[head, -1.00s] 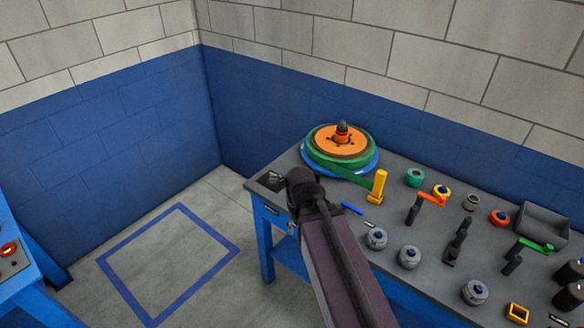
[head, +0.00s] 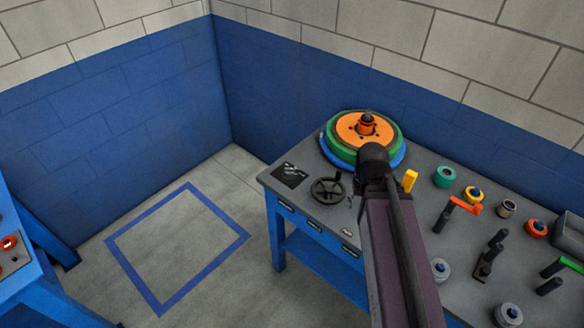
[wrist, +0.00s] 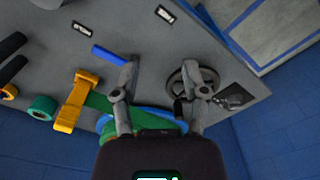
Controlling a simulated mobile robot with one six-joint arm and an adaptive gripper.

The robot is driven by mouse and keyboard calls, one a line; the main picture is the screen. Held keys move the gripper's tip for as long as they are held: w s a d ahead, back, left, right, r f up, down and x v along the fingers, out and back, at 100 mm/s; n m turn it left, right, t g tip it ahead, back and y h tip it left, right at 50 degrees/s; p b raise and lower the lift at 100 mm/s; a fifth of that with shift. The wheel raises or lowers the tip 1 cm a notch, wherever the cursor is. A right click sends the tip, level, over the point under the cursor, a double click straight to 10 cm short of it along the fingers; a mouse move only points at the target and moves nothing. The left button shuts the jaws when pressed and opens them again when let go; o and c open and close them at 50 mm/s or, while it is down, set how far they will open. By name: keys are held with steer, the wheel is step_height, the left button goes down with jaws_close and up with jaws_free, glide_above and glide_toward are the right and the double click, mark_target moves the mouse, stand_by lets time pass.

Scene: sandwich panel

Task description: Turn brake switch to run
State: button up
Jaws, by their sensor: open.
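My gripper (wrist: 160,80) is open in the wrist view, its two grey fingers spread above the bench top with nothing held between them. A spoked black handwheel (wrist: 192,80) lies beside and partly behind the right finger; it also shows in the head view (head: 328,190) near the bench's left end. A blue bar (wrist: 108,56) lies flat left of the left finger. I cannot tell which control is the brake switch, and no run mark is readable. In the head view my arm hides my fingers and part of the bench.
A green and orange reel (head: 366,130) stands at the bench's back. A yellow handle (head: 410,180), an orange lever (head: 464,208) and several knobs stand to the right. A dark plate (head: 290,175) lies at the left corner. Floor left of the bench is clear.

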steer(key=shift+w+d+f, duration=0.1)
steer(key=shift+w+d, duration=0.1)
steer(key=shift+d, duration=0.2)
steer(key=o, duration=0.3)
steer(key=shift+s, duration=0.1)
steer(key=shift+o, duration=0.5)
steer(key=shift+w, duration=0.2)
steer(key=m+b, duration=0.1)
steer(key=m, duration=0.4)
glide_above(289, 169)
steer(key=shift+w+f, duration=0.1)
steer(key=shift+f, duration=0.4)
steer(key=shift+f, duration=0.2)
step_height(289, 169, down, 14)
steer(key=b, duration=1.4)
steer(key=shift+d+r, duration=0.1)
steer(key=shift+r, duration=0.15)
